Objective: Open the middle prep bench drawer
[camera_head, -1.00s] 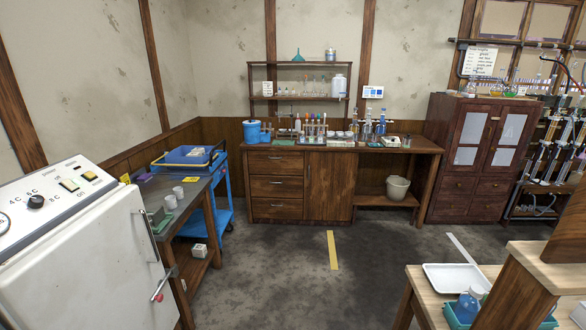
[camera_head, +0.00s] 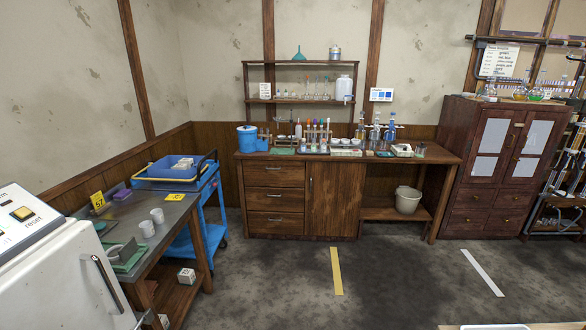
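The wooden prep bench (camera_head: 415,158) stands against the back wall. Its left side has a stack of three drawers, all closed. The middle drawer (camera_head: 274,200) has a small horizontal metal handle on its front. The top drawer (camera_head: 274,173) is above it and the bottom drawer (camera_head: 275,224) below it. A closed cupboard door (camera_head: 334,201) is to their right. Neither of my grippers shows in the view.
A blue cart (camera_head: 203,217) and a dark side table (camera_head: 165,217) stand at left, with a white appliance (camera_head: 60,280) nearer. A bucket (camera_head: 407,200) sits on the bench's lower shelf. The dark floor before the drawers is clear, with a yellow strip (camera_head: 336,271).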

